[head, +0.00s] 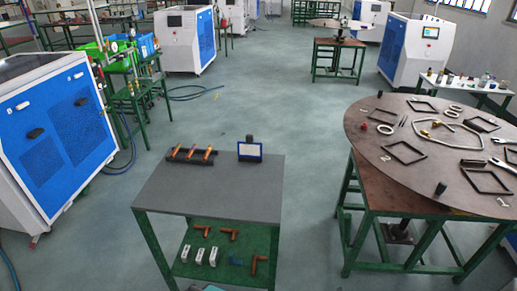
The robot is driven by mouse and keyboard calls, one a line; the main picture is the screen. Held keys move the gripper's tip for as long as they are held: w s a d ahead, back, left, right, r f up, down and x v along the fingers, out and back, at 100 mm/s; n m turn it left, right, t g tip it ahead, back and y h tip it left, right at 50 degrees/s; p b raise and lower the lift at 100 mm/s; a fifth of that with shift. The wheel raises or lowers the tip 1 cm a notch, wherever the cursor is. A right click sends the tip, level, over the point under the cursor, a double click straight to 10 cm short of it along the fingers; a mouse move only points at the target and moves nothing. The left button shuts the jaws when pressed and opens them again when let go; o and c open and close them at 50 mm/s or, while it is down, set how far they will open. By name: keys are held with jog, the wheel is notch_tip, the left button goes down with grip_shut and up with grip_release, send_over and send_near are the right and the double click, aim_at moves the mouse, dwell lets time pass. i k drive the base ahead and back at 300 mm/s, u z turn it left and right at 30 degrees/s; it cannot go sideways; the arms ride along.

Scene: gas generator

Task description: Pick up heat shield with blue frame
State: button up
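The heat shield (249,151) stands upright near the back right corner of a grey-topped table (215,195). It has a blue frame around a pale panel, with a dark part sticking up behind its top edge. Nothing is touching it from above. My gripper is not in view.
Left of the shield, a dark rack (190,156) holds several copper-coloured pieces. The green lower shelf (232,262) carries orange and white parts. A round brown table (430,150) with dark frames and tools stands to the right. Grey floor (270,105) is open behind.

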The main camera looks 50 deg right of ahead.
aim_at(249, 149)
jog(key=u, duration=0.15)
jog(key=i, duration=0.95)
jog(key=z, duration=0.1)
